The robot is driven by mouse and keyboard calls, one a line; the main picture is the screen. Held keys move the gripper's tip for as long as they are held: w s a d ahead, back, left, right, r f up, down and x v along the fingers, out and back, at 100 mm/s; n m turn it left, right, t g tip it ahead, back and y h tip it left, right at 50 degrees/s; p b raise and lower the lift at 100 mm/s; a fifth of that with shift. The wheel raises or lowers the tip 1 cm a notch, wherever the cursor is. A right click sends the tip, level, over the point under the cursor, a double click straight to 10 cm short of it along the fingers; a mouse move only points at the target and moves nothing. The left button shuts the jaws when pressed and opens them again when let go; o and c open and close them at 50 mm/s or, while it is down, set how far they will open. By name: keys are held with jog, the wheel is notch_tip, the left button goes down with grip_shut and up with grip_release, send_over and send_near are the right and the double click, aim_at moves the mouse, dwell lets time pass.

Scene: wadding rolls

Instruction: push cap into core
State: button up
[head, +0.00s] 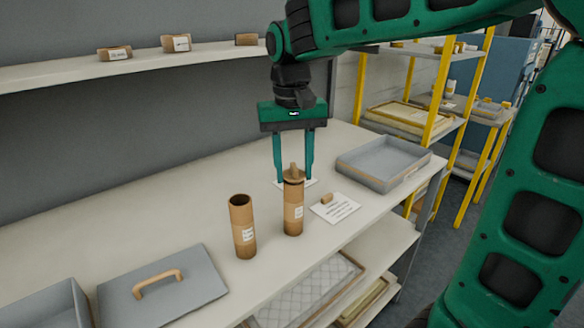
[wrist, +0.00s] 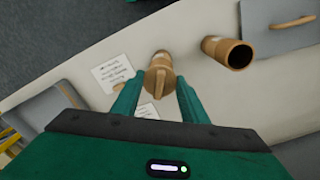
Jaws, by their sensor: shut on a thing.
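Two brown cardboard cores with white labels stand upright on the shelf. The left core (head: 242,228) is open at the top; its dark mouth also shows in the wrist view (wrist: 238,56). The right core (head: 293,212) has a round brown cap (head: 293,175) with a raised grip at its mouth. How deep the cap sits in the core I cannot tell. My gripper (head: 293,178) points down over the right core, with its green fingers on either side of the cap. In the wrist view the cap (wrist: 160,80) lies between the fingertips, and my gripper is shut on it.
A printed card (head: 335,208) with a small brown piece (head: 327,198) lies right of the capped core. A grey tray (head: 385,163) stands further right. A grey lid with a wooden handle (head: 162,290) lies front left. A wall shelf (head: 130,66) runs behind.

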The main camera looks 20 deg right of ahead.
aim_at(293, 167)
jog(key=shift+f, duration=0.6)
jog(key=o, duration=0.7)
jog(key=shift+r, duration=0.1)
jog(key=shift+a+r, duration=0.15)
jog(key=shift+r, duration=5.3)
